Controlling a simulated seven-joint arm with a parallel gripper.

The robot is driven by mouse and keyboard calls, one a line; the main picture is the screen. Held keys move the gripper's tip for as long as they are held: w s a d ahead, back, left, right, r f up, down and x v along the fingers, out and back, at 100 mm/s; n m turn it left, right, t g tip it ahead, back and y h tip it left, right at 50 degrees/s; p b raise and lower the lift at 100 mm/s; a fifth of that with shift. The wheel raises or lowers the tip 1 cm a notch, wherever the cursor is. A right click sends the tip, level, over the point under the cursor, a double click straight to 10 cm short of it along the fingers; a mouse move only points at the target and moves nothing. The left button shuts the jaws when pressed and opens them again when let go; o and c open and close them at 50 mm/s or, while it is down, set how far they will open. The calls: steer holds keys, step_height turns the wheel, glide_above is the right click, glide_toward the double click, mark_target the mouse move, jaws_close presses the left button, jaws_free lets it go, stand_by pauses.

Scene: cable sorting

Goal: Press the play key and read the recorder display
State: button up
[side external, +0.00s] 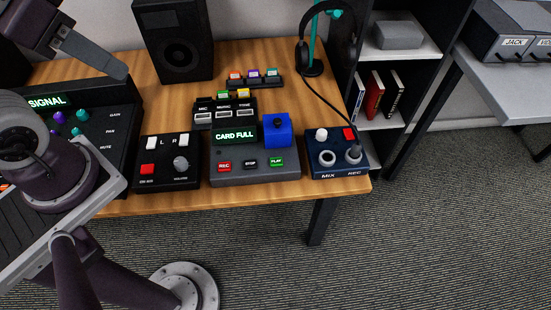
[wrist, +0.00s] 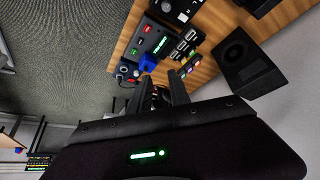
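The recorder (side external: 255,175) is a grey box on the wooden desk. Its lit display (side external: 236,136) reads "CARD FULL". The green play key (side external: 277,162) sits at the right of its front row, beside the STOP key (side external: 250,164) and the red REC key (side external: 224,166). A blue block (side external: 277,132) stands at its right rear. The recorder also shows, small, in the wrist view (wrist: 153,36). My gripper (wrist: 157,76) has its two dark fingers apart with nothing visibly held. It is well away from the recorder, touching no key.
A mixer box (side external: 337,160) stands right of the recorder and a switch box (side external: 167,172) left of it. Small labelled slots (side external: 224,114) are behind. A speaker (side external: 174,42) and headphones on a stand (side external: 313,55) stand at the back. My arm covers the left side.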

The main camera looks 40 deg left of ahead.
jaws_close()
stand_by(1.4)
